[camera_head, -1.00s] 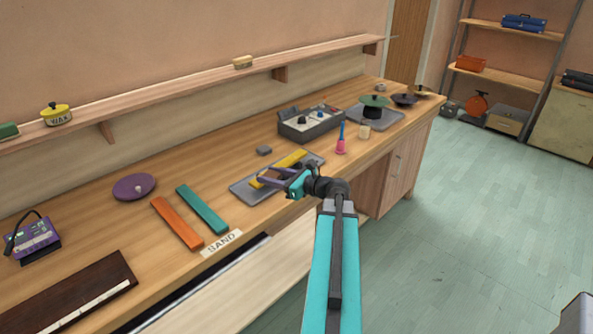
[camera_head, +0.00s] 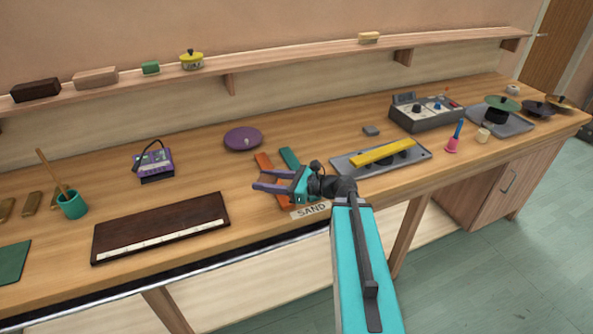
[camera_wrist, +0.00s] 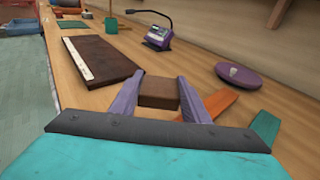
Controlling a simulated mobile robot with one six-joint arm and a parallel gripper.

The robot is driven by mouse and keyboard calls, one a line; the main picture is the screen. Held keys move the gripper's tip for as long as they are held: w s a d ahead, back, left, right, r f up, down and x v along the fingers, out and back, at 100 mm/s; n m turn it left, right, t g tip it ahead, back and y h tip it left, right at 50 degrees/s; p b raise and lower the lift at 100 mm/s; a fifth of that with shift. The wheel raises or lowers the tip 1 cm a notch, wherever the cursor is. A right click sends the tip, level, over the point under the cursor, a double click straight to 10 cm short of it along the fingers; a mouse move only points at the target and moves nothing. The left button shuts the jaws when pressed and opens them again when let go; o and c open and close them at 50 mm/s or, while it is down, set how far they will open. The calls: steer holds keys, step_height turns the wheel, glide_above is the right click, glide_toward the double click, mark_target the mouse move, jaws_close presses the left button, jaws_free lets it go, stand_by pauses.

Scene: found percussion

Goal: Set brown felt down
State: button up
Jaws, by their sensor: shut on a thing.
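The brown felt (camera_wrist: 158,94) is a small brown block in the wrist view, held between the purple fingers of my gripper (camera_wrist: 157,88). My gripper is shut on it. In the head view my gripper (camera_head: 262,182) is over the bench, in front of the orange strip (camera_head: 266,164) and the teal strip (camera_head: 290,158). The felt is hard to make out there. The bench top (camera_head: 190,180) is pale wood. A label reading SAND (camera_head: 311,210) is at its front edge.
A long dark brown board (camera_head: 160,225) lies to the left. A purple disc (camera_head: 243,139), a purple device (camera_head: 154,163) and a green cup (camera_head: 72,204) are behind or beside it. A grey tray (camera_head: 352,170) with a yellow bar is right. Several blocks sit on the wall shelf (camera_head: 280,73).

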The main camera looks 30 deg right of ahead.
steer(key=a, duration=0.3)
steer(key=a+n+g+y, duration=0.1)
steer(key=a, duration=0.2)
steer(key=s+a+n+g, duration=0.1)
steer(key=a, duration=0.2)
steer(key=shift+a+f+y, duration=0.3)
steer(key=shift+f+y, duration=0.05)
steer(key=shift+y, duration=0.05)
steer(key=shift+d, duration=0.1)
